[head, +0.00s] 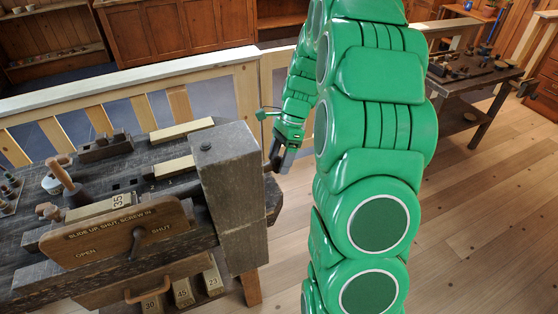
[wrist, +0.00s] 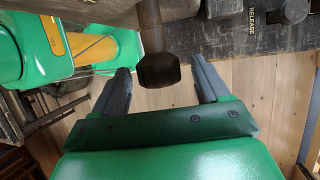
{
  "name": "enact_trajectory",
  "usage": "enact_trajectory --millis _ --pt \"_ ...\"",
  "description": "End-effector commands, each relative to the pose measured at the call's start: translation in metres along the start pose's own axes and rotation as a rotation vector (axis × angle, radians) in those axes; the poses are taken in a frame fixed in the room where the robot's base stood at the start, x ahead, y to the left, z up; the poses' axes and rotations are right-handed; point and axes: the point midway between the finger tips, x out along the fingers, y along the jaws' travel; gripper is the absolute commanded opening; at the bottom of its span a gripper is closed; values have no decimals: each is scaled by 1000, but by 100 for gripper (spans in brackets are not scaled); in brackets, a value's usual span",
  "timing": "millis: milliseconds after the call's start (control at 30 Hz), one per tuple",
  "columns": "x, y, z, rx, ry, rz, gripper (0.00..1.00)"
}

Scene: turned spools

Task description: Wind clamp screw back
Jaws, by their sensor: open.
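A dark faceted knob (wrist: 158,70) on a short shaft, which looks like the clamp screw's head, shows in the wrist view. My gripper (wrist: 160,76) is open, with one finger on each side of the knob and a visible gap on both sides. In the head view my gripper (head: 281,160) is beside the right face of a grey wooden post (head: 228,190) at the bench end. A dark part (head: 272,198) juts from that face just below my gripper; I cannot tell if it is the same knob.
The workbench carries a wooden panel (head: 95,232) lettered "SLIDE UP SHUT, SCREW IN", with OPEN and SHUT marks and a dark lever (head: 135,243). Numbered blocks (head: 183,292) sit below. A pale railing (head: 130,85) runs behind. A dark piece lettered RELEASE (wrist: 265,20) is at upper right.

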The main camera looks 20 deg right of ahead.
Motion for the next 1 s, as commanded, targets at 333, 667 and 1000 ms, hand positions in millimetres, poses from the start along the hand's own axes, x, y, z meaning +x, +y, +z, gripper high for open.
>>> enact_trajectory --millis 333,667,1000 --pt "10 1 0 -1 -1 3 75" --pt "10 1 0 -1 0 2 29" --pt "10 2 0 -13 -1 -27 24"
